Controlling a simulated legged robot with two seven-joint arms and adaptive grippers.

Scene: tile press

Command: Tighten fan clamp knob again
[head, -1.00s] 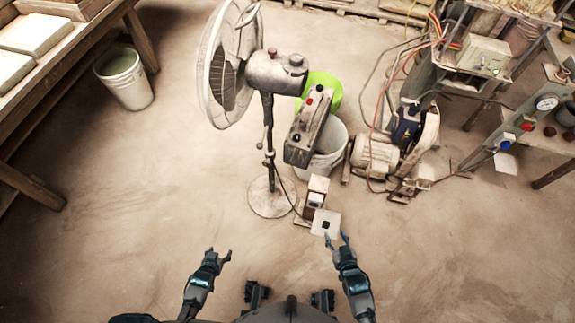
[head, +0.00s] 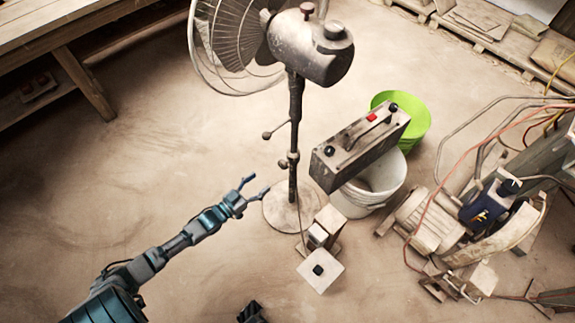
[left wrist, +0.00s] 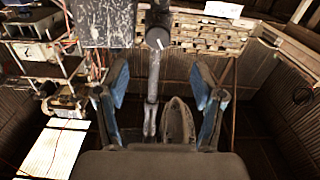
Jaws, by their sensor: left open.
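The pedestal fan's motor head (head: 305,45) is tilted on a dark upright pole (head: 296,105). A clamp (head: 290,160) with a small knob (head: 282,164) sits low on the pole, and a short lever with a round end (head: 267,135) projects left above it. My left gripper (head: 258,186) is open and empty, left of and just below the knob, apart from it.
A small stand with a square plate (head: 322,275) is near the fan's round base (head: 280,215). Machinery with hoses (head: 480,225) is right. Floor to the left is clear.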

